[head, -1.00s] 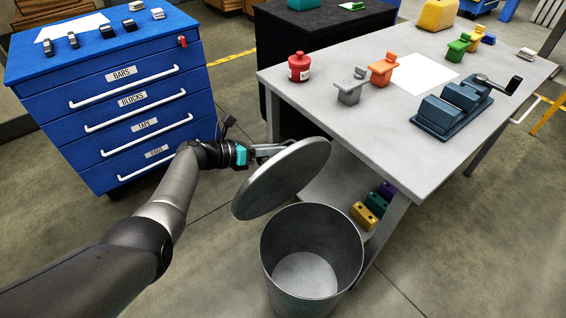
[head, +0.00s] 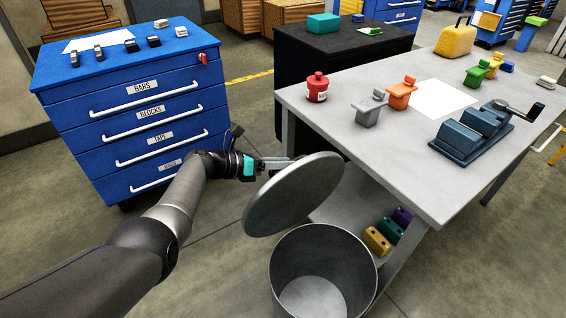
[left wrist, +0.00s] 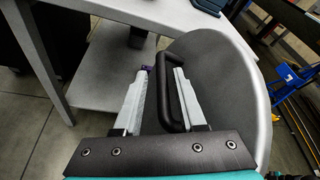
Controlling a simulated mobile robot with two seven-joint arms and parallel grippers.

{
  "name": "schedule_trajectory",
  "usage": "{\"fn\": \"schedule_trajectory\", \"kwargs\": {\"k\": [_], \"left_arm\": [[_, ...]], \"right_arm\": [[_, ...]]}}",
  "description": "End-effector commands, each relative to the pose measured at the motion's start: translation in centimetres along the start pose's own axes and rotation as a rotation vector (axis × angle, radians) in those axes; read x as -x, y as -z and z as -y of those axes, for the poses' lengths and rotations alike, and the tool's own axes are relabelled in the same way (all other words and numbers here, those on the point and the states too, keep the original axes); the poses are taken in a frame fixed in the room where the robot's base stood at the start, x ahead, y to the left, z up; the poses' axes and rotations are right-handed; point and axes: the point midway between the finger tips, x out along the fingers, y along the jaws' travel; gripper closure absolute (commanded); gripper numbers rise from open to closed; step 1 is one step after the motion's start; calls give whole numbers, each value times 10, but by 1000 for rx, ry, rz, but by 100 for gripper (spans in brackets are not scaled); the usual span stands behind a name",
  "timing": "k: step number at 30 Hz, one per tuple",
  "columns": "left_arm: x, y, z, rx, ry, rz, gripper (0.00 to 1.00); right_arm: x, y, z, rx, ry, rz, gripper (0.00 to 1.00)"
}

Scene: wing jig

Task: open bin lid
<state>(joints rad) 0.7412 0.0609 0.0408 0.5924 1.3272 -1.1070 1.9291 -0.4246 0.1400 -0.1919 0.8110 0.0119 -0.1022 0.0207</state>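The round grey bin lid (head: 293,196) is tilted up steeply above the left and back of the open metal bin (head: 322,265). I can see down to the bin's pale floor. My left gripper (head: 282,162) is at the upper, far side of the lid in the head view. In the left wrist view the lid (left wrist: 219,75) has a dark bar handle (left wrist: 172,103) between my left gripper's fingers (left wrist: 161,73). The fingers are apart, with a gap between the left finger and the handle; the right finger lies close along it. My right gripper is out of view.
A grey worktable (head: 360,140) stands right of the lid, with a red container (head: 317,88) and several clamps on top. Coloured blocks (head: 378,242) sit on its lower shelf. A blue drawer cabinet (head: 75,105) stands at left. Floor between cabinet and bin is clear.

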Motion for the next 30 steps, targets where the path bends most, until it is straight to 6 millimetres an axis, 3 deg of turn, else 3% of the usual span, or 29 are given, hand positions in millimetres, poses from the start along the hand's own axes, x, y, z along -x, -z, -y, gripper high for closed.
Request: {"fn": "schedule_trajectory", "kwargs": {"k": [1,14,24,30], "left_arm": [[-3,6,-2,1,1,-1,53],[4,6,-1,3,0,-2,53],[49,1,1,4,1,0,53],[82,0,1,3,1,1,53]], "right_arm": [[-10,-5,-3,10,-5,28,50],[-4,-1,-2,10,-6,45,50],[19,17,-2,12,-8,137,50],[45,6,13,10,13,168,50]]}}
